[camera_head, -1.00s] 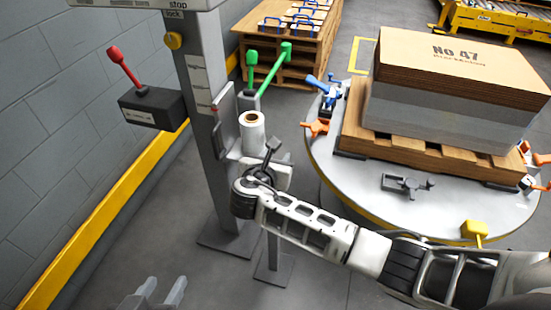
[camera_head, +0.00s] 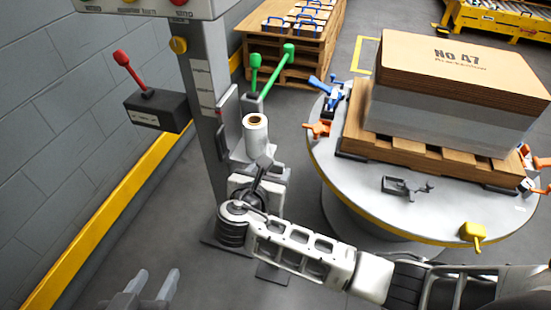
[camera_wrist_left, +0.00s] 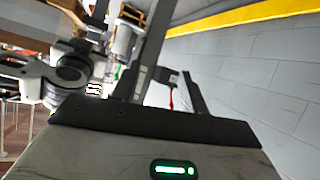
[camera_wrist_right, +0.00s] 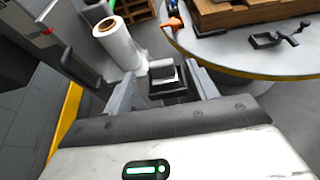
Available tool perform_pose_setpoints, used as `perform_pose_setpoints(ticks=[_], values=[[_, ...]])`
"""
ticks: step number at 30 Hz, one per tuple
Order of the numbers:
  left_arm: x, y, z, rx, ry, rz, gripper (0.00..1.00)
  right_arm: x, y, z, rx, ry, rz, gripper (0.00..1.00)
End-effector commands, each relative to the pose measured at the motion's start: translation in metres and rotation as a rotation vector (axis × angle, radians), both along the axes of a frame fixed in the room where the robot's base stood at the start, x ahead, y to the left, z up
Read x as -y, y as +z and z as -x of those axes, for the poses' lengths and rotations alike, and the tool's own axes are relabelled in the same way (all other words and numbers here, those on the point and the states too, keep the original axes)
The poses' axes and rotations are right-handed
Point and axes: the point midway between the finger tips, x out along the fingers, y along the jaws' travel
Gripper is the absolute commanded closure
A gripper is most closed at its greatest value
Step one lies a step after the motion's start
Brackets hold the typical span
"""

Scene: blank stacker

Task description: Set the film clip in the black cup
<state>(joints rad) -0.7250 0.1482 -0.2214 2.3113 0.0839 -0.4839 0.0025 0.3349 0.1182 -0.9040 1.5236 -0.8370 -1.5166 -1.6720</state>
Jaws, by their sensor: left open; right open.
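A small black open-topped box, which looks like the black cup (camera_wrist_right: 168,92), shows between the fingers of my right gripper (camera_wrist_right: 160,76) in the right wrist view. A pale patch shows inside it; I cannot tell what it is. I cannot make out the film clip for certain. In the head view, my right gripper (camera_head: 263,166) is open, just below the white film roll (camera_head: 256,134), and hides the cup. The roll also shows in the right wrist view (camera_wrist_right: 118,44). My left gripper (camera_head: 140,288) is open and empty over the floor at bottom left.
A round turntable (camera_head: 350,190) holds a pallet with a wrapped carton stack (camera_head: 455,100). A dark grey clamp (camera_head: 406,187) and orange and blue clamps sit on it. A grey column (camera_head: 203,100), green levers (camera_head: 272,70) and a red-lever box (camera_head: 158,112) stand nearby. Floor at lower left is clear.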

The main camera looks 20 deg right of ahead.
Motion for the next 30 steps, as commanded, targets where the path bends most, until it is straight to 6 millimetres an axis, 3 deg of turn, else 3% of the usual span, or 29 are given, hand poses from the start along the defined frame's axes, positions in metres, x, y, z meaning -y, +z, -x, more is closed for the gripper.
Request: perform_pose_setpoints(ticks=[4,9,30], values=[[-0.001,0.007,0.002,-0.005,0.007,0.005,0.56,-0.015,0.012,0.022,0.000,0.002,-0.003,0.42],[-0.001,0.001,0.004,-0.024,0.007,0.002,0.56,-0.023,0.018,0.034,0.000,0.001,-0.002,0.42],[0.001,0.004,-0.002,-0.009,-0.001,0.001,0.56,-0.025,0.018,0.037,0.000,0.000,0.000,0.42]])
